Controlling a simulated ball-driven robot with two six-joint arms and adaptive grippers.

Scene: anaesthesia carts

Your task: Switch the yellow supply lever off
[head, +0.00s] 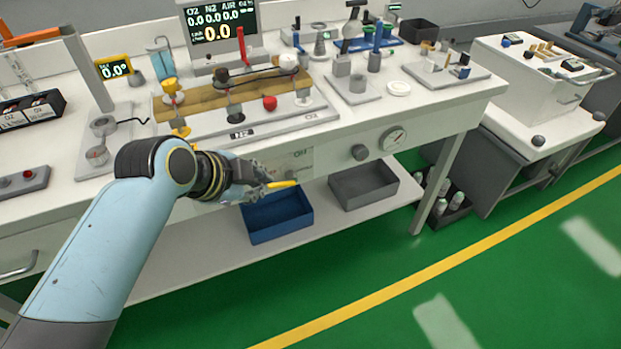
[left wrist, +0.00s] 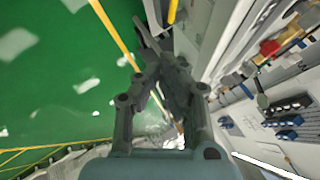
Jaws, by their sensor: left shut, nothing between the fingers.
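The yellow supply lever (head: 283,184) sticks out at the front of the white cart, below the tabletop edge, and lies close to level in the head view. It also shows as a short yellow bar at the top of the left wrist view (left wrist: 172,11). My left gripper (head: 262,187) is shut and empty, with its fingertips right beside the lever's left end. Whether they touch it I cannot tell. The gripper hides the lever's mount. The shut fingers also show in the left wrist view (left wrist: 150,45). My right gripper is not in view.
A grey panel (head: 296,160) with partly hidden lettering is on the cart front behind the gripper. A blue bin (head: 278,217) and a grey bin (head: 364,186) stand on the shelf below. Green floor in front is clear.

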